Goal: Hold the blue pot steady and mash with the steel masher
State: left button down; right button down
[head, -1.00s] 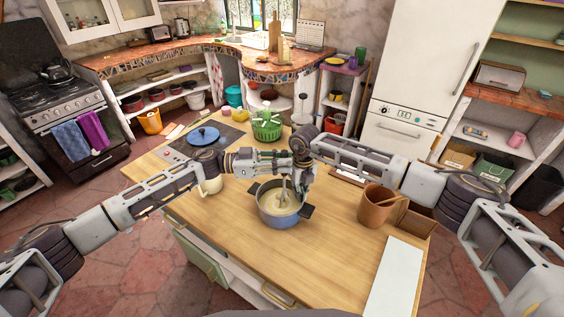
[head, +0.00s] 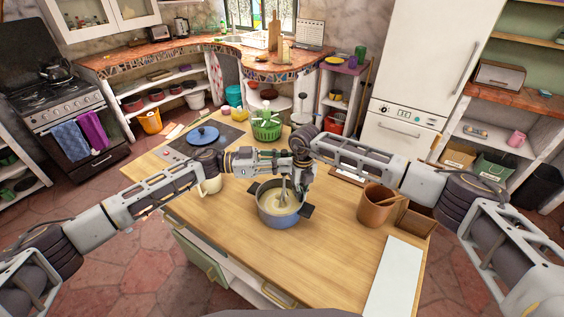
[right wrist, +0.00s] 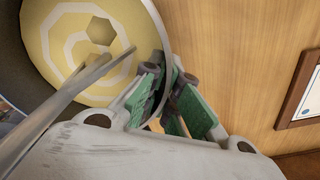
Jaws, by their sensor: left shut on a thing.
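The blue pot (head: 279,219) stands on the wooden island with pale yellow mash in it. The steel masher (head: 284,192) stands in the mash, its upper part hidden by my grippers; its grey shaft (right wrist: 48,112) crosses the right wrist view. My left gripper (head: 279,162) is above the pot's far side, shut on the masher. My right gripper (head: 303,185) is lower, at the pot's far right rim. In the right wrist view its green-padded fingers (right wrist: 170,100) straddle the rim; whether they press on it is unclear.
A brown crock (head: 375,208) with a wooden utensil stands right of the pot, beside a white board (head: 396,277). A cream mug (head: 211,185) is under my left arm. A blue lid (head: 202,135) and green basket (head: 266,127) are behind. The island's front left is clear.

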pick_arm(q)
jog(key=shift+w+a+f, duration=0.1)
jog(key=shift+f, duration=0.6)
pick_arm(e)
jog(key=shift+w+a+r, duration=0.1)
jog(key=shift+a+r, duration=0.3)
jog(key=shift+r, duration=0.05)
pick_arm(q)
jog(key=shift+r, duration=0.7)
pick_arm(e)
jog(key=shift+w+a, duration=0.1)
jog(key=shift+w, duration=0.05)
pick_arm(q)
jog(key=shift+r, duration=0.1)
jog(key=shift+r, duration=0.15)
pick_arm(e)
jog(key=shift+f, duration=0.1)
pick_arm(q)
jog(key=shift+a+r, duration=0.2)
jog(key=shift+a, duration=0.65)
pick_arm(e)
jog(key=shift+d+f, duration=0.15)
jog(key=shift+d, duration=0.15)
pick_arm(q)
jog(key=shift+f, duration=0.1)
